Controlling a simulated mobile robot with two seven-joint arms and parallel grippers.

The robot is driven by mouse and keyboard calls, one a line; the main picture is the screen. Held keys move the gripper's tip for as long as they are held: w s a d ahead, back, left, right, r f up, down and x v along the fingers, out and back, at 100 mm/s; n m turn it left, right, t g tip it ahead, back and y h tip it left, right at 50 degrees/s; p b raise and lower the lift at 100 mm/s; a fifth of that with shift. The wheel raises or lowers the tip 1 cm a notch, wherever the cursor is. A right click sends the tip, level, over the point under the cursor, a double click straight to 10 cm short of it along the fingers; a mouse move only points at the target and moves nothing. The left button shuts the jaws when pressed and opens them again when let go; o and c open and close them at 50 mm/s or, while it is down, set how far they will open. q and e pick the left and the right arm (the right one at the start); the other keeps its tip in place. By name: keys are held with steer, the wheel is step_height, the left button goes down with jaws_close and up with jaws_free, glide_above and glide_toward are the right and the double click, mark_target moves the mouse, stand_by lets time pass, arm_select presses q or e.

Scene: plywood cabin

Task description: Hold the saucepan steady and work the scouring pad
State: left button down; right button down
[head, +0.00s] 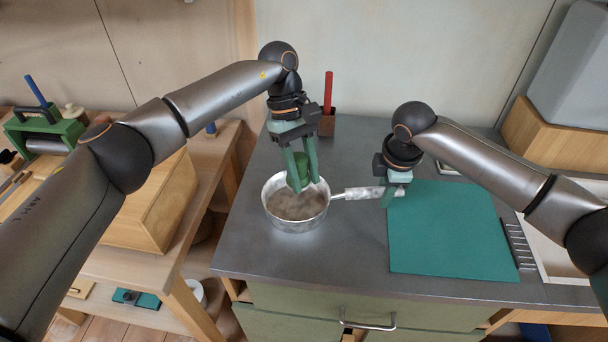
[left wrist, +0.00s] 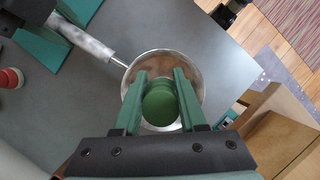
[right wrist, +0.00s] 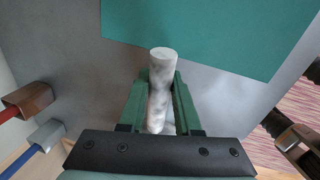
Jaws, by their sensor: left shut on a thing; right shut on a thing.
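The saucepan (head: 296,224) is a metal pan standing on the grey worktop, with brownish marks inside. It also shows in the left wrist view (left wrist: 198,80). Its pale, mottled handle (head: 358,193) points right. My right gripper (head: 390,200) is shut on the handle, which lies between its fingers in the right wrist view (right wrist: 160,80). My left gripper (head: 301,186) points down into the pan and is shut on the green scouring pad (head: 302,166). The pad shows as a round green shape between the fingers in the left wrist view (left wrist: 160,104). I cannot tell whether it touches the pan floor.
A teal mat (head: 455,235) lies right of the pan, partly behind my right gripper. A brown holder (head: 327,124) with a red stick stands behind the pan. A wooden bench (head: 190,235) is at left, across a gap. Worktop in front of the pan is clear.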

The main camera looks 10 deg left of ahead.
steer(key=c, duration=0.5)
jaws_free()
steer(key=shift+r, duration=0.1)
steer(key=r, duration=0.4)
steer(key=s+r, duration=0.1)
steer(key=r, duration=0.2)
steer(key=s+r, duration=0.1)
steer(key=r, duration=0.3)
steer(key=shift+s+d+r, duration=0.15)
steer(key=shift+s+r, duration=0.05)
steer(key=shift+r, duration=0.1)
